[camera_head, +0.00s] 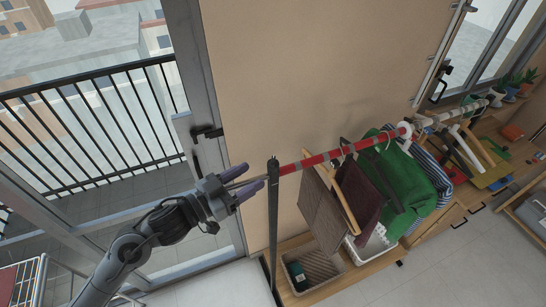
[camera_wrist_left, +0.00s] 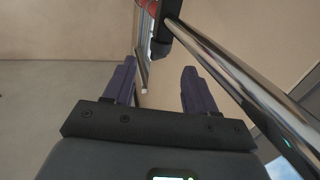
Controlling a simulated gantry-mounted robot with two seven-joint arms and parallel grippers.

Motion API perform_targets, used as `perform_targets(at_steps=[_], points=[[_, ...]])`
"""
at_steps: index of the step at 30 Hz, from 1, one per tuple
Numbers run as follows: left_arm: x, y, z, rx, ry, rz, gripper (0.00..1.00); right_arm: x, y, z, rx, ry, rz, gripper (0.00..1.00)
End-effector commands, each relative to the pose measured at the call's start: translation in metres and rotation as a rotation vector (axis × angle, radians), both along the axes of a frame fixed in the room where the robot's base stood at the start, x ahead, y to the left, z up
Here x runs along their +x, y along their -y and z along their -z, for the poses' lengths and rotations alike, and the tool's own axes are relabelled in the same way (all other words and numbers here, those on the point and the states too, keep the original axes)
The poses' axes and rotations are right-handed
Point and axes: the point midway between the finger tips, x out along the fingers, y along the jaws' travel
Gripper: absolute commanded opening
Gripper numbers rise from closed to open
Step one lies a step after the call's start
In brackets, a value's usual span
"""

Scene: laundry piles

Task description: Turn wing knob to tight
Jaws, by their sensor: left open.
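A clothes rail with a red section (camera_head: 315,161) is held at the top of a dark upright post (camera_head: 273,200). I cannot make out the wing knob's own shape. My left gripper (camera_head: 255,178) has purple fingers and is open just left of the post top. In the wrist view its fingers (camera_wrist_left: 158,68) have nothing between them; the tube passes right of them. My right gripper is out of view.
Garments hang along the rail, among them a green one (camera_head: 405,180) and a brown one (camera_head: 358,190). A basket (camera_head: 312,268) stands on a low wooden shelf below. A window frame with a black handle (camera_head: 207,132) is behind my left arm; a balcony railing lies beyond.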

Motion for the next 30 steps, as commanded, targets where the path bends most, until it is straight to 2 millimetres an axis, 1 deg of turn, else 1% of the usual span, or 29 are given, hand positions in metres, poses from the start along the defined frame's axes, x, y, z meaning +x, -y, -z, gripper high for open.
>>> perform_targets(at_steps=[1, 9, 15, 21, 29, 30], points=[[0.006, 0.007, -0.004, -0.003, 0.001, 0.000, 0.56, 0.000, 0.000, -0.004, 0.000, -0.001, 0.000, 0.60], [0.032, 0.042, -0.003, -0.002, 0.000, 0.001, 0.56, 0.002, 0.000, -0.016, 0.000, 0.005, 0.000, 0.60], [0.045, 0.059, -0.002, -0.002, 0.000, 0.001, 0.56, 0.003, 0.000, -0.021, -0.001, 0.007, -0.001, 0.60], [0.049, 0.065, -0.001, 0.000, 0.001, 0.000, 0.56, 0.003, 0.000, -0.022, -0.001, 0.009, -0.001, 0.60], [0.050, 0.065, 0.000, 0.000, 0.001, 0.000, 0.56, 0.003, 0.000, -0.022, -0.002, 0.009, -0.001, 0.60], [0.050, 0.065, 0.000, 0.000, 0.001, 0.000, 0.50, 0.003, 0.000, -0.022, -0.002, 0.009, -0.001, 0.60]])
